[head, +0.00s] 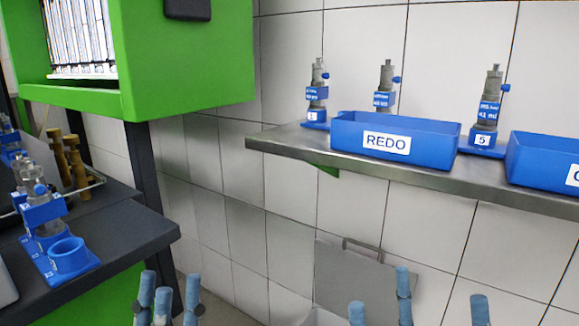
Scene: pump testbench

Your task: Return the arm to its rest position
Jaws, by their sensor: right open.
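My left gripper (168,292) shows at the bottom edge, left of centre, with blue-tipped fingers pointing up. Its fingertips are close together, and I cannot tell whether it is open or shut. My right gripper (418,302) shows at the bottom edge, right of centre. Its blue fingertips are spread apart, so it is open, with nothing between them. Both grippers are below the shelf and apart from it. The lower parts of both grippers and most of both arms are out of view.
A metal shelf (270,141) on the tiled wall holds a blue REDO bin (345,136), another blue bin (540,160) and pumps (318,90). At left, a dark bench (130,225) holds a blue fixture (62,262) under a green cabinet (190,60).

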